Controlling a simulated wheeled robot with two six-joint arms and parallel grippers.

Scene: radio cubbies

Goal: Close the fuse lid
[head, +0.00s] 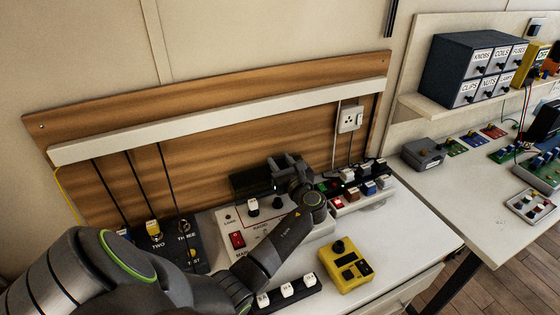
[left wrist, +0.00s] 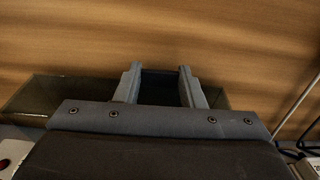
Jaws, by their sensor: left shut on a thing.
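The fuse lid (head: 250,183) is a dark, see-through panel at the back of the white panel box (head: 275,240), in front of the wooden board. It appears raised, but its exact tilt is hard to tell. My left gripper (head: 284,163) is at the lid's upper right part, with its arm reaching across the box. In the left wrist view the lid (left wrist: 60,96) spreads to both sides of my left gripper (left wrist: 160,80), whose fingers are shut on a dark part of it. The gripper and arm hide part of the lid and box. My right gripper is not in view.
A red switch (head: 237,240) and black knobs are on the box's face. A yellow control box (head: 346,265) and a strip of white keys (head: 287,292) stand in front. A hooked-cord panel (head: 165,240) is at left.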

